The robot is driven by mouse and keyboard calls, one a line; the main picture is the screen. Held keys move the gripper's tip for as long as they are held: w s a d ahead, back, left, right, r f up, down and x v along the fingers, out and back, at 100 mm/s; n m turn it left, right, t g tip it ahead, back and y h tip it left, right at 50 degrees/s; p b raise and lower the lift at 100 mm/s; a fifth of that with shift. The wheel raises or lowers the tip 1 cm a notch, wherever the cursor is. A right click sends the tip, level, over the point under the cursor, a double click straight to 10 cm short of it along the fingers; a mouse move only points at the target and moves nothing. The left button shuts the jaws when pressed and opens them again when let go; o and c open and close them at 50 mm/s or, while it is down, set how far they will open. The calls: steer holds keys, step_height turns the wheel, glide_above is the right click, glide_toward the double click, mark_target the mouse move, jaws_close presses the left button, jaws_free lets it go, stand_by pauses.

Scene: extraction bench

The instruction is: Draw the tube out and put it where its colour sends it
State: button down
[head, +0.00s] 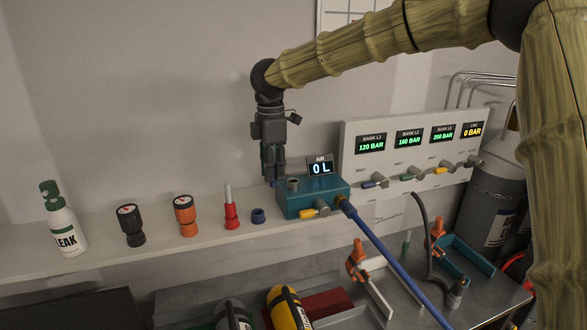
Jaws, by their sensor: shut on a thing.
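My gripper (272,172) points down at the left end of a teal block (318,198) on the shelf. Its fingers are shut on a slim dark thing, apparently the tube; its colour is hard to make out. I cannot tell whether its lower end is still in the block. The block has a dark round port (293,183) on top, a yellow-handled valve (315,210) in front, and a display (320,167) reading AIR 0 L.
An orange gauge (185,215), a black gauge (131,225) and a LEAK bottle (65,228) stand along the shelf. A valve panel (415,150) is at right. A blue hose (390,255) runs forward from the block. Cylinders and orange clamps (357,260) lie below.

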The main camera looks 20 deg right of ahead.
steer(key=a+f, duration=0.2)
steer(key=a, duration=0.1)
steer(key=a+f+b, duration=0.1)
steer(key=shift+s+a+f, duration=0.2)
steer(key=shift+s+a, duration=0.15)
steer(key=shift+s, duration=0.05)
stand_by(0.6)
steer(key=shift+p, duration=0.5)
stand_by(1.6)
steer(key=shift+f+b, duration=0.95)
steer(key=shift+f, duration=1.6)
stand_by(0.5)
steer(key=c, duration=1.2)
jaws_free()
step_height(320, 180, up, 12)
